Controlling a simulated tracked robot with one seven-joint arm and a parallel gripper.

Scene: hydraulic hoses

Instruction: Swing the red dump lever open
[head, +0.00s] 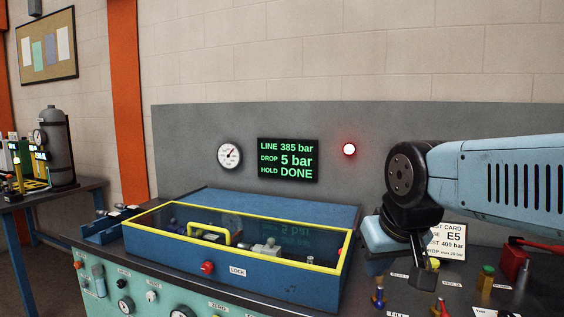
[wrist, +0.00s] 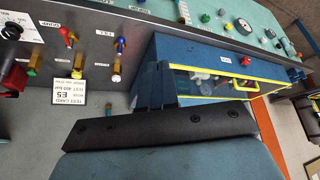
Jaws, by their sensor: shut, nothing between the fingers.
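The red dump lever (head: 440,308) is at the lower edge of the head view, on the bench in front of my gripper. In the wrist view it is the small red handle (wrist: 68,35) above a brass fitting at the upper left. Its exact angle is hard to make out. A blue lever (head: 378,296) labelled FILL stands to its left in the head view. My gripper (head: 425,278) is shut and empty, pointing down above the bench. It appears apart from the lever, behind and above it. Its dark fingers also show in the wrist view (wrist: 168,85).
A blue box with a yellow-framed clear lid (head: 135,230) stands left of my gripper. A red pump body with a long handle (head: 516,262) and a test card (head: 452,238) are at the right. The display (head: 288,160) reads LINE 385 bar, HOLD DONE. A red lamp (head: 349,149) glows.

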